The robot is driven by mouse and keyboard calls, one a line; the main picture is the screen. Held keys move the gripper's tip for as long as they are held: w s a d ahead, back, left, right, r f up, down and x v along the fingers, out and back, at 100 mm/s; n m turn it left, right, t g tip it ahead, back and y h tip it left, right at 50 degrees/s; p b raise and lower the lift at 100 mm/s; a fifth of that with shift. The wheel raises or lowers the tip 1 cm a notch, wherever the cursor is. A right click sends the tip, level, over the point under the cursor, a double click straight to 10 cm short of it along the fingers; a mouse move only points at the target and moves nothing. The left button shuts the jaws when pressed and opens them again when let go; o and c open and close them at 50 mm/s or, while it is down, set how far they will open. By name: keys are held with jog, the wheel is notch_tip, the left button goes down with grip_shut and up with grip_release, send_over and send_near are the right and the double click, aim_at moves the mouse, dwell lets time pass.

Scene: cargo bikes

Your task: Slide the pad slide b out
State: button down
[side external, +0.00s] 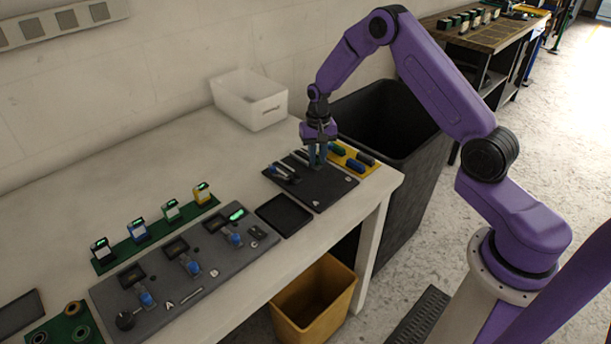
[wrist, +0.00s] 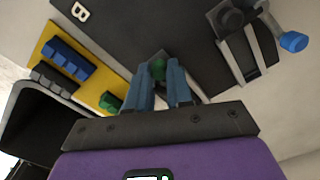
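The dark panel (side external: 322,192) marked B lies at the right end of the white table; its B corner shows in the wrist view (wrist: 108,28). My gripper (side external: 317,162) points down over this panel, with blue fingers (wrist: 162,76). A clamp-like fixture with a blue-tipped lever (wrist: 291,41) sits on the same panel, away from the fingers.
A yellow board (side external: 352,160) with blue, green and dark pads lies beside the panel. A black bin (side external: 395,150) stands past the table edge. A white box (side external: 250,100) stands at the back. A dark tray (side external: 284,214) and panel A (side external: 175,280) lie to the left.

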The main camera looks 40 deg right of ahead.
jog(key=shift+s, duration=4.3)
jog(key=c, duration=1.2)
grip_release()
jog(key=shift+o, duration=0.2)
jog(key=shift+r, duration=0.1)
notch_tip(320, 180, up, 7)
jog(key=shift+r, duration=0.15)
